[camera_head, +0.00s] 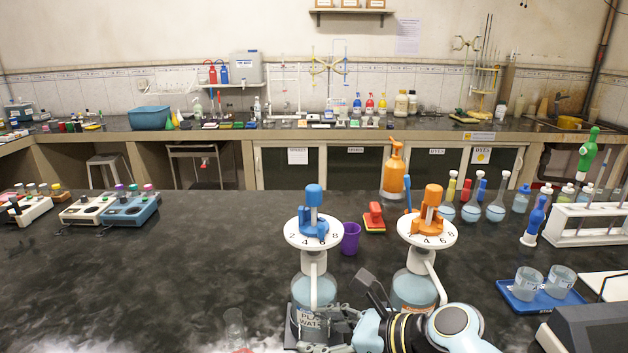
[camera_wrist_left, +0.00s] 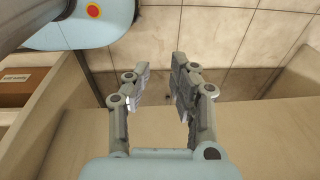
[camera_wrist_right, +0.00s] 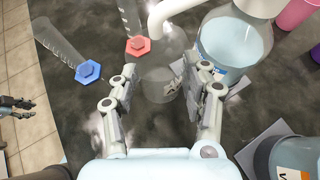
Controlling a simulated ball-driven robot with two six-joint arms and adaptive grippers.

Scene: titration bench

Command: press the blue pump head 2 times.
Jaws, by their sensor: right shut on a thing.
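The blue pump head (camera_head: 314,210) sits above a white numbered dial on a labelled bottle (camera_head: 315,290) of pale blue liquid in the head view. The bottle also shows in the right wrist view (camera_wrist_right: 232,42). My right gripper (camera_head: 332,328) is low in front of this bottle. In the right wrist view, its fingers (camera_wrist_right: 168,85) are shut on a clear glass vessel (camera_wrist_right: 157,86), near the white spout (camera_wrist_right: 175,14). My left gripper (camera_wrist_left: 160,88) is open and empty, seen in the left wrist view. The head view does not show it.
An orange pump head (camera_head: 432,205) tops a second bottle to the right. A purple cup (camera_head: 351,238) stands behind, between the bottles. Clear cylinders with a blue base (camera_wrist_right: 88,72) and a red base (camera_wrist_right: 137,46) are close to the right gripper. The left bench is mostly clear.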

